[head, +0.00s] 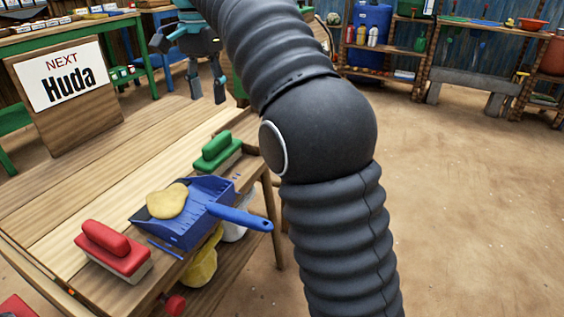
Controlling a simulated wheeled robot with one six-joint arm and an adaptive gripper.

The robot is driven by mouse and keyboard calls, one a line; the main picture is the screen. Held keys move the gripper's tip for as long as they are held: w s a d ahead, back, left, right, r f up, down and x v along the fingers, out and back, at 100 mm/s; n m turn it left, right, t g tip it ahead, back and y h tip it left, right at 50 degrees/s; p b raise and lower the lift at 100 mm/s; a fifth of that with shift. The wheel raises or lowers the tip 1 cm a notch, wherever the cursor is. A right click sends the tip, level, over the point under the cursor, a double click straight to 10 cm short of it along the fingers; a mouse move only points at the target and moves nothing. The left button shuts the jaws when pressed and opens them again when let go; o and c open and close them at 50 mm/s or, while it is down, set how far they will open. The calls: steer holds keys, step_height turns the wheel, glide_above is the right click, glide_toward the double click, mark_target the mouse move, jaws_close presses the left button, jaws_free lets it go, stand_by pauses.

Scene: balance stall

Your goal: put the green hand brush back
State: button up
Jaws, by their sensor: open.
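The green hand brush (217,150) has a green handle and top over a pale bristle block. It rests on the wooden table (75,207) near its right edge, behind the blue dustpan. My gripper (207,92) shows at the top, left of my dark ribbed arm. Its fingers point down, apart and empty, and look above and behind the green brush in the picture. How far it is from the brush is hard to tell.
A blue dustpan (187,230) holding a yellowish lump (167,201) lies in front of the green brush. A red brush (112,250) lies nearer. A sign reading "NEXT Huda" (60,76) stands at the back left. Shelves (420,52) line the back. The floor at right is clear.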

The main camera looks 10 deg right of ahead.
steer(key=s+d+f+n+t, duration=0.25)
steer(key=s+d+f, duration=0.35)
steer(key=s, duration=0.4)
steer(key=s+d+f+n+t, duration=0.2)
steer(key=s+d+f+n, duration=0.15)
steer(key=s+d, duration=0.55)
steer(key=s+d+f+n+t, duration=0.1)
steer(key=s+f, duration=0.8)
steer(key=f, duration=0.1)
steer(key=shift+d+n, duration=0.3)
steer(key=shift+d, duration=0.1)
steer(key=shift+c, duration=0.3)
